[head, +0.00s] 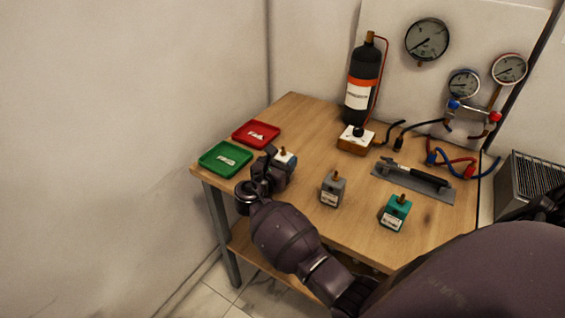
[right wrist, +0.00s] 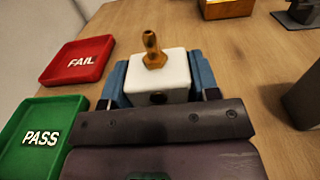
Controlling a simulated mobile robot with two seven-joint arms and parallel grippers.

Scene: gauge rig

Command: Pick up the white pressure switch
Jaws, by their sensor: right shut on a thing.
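In the head view the white switch (head: 285,157) is partly hidden by my right gripper (head: 277,168). My right gripper, also in the right wrist view (right wrist: 160,92), is shut on the white switch, with one finger at each side. The switch is upright; I cannot tell whether it touches the table. My left gripper is not in view.
A green PASS tray (head: 206,167) and a red FAIL tray (head: 240,133) lie just left of my right gripper. A grey switch (head: 332,190) and a teal switch (head: 396,213) stand to the right. A black cylinder (head: 358,102) stands at the back of the wooden table (head: 300,113).

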